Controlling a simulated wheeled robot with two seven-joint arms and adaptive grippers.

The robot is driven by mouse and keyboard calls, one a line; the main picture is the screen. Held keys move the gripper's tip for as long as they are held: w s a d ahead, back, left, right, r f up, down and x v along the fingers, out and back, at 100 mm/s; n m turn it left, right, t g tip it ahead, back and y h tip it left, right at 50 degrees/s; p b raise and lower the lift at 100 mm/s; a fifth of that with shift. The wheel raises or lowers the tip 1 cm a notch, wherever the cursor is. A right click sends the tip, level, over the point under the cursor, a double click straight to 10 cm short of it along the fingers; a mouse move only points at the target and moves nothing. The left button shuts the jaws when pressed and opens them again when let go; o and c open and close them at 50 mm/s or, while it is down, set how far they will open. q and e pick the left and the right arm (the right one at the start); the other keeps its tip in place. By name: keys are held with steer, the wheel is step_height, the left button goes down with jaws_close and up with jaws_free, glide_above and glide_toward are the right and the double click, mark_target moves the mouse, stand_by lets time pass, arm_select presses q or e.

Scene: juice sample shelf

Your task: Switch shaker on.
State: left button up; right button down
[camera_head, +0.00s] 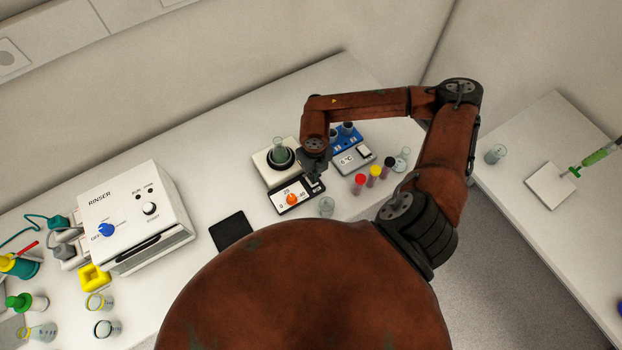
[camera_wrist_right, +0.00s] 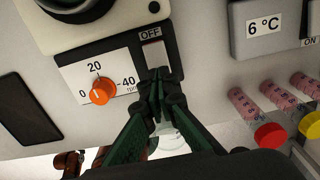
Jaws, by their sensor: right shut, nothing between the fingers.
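The shaker (camera_head: 268,172) is a pale box with a round dark top holding a flask (camera_head: 279,148). Its front has an orange knob (camera_wrist_right: 103,91) on a dial marked 0, 20 and 40 rpm; the knob also shows in the head view (camera_head: 292,199). Right of the dial is a white rocker switch (camera_wrist_right: 153,54) on a black panel, with OFF above it. My right gripper (camera_wrist_right: 160,76) is shut and empty, its tips at the switch's lower edge, hiding what lies below. I cannot tell whether they touch. In the head view the gripper (camera_head: 314,178) is over the shaker's right front.
A blue-topped device reading 6 °C (camera_head: 352,159) stands right of the shaker. A clear glass (camera_head: 327,206) stands at the front. A black pad (camera_head: 231,230) and the rinser (camera_head: 135,215) are left.

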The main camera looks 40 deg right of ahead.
steer(key=shift+f+b, duration=1)
steer(key=shift+f, duration=0.1)
stand_by(0.6)
steer(key=shift+r, duration=0.15)
steer(key=shift+r+p, duration=1.8)
steer(key=shift+r, duration=1.6)
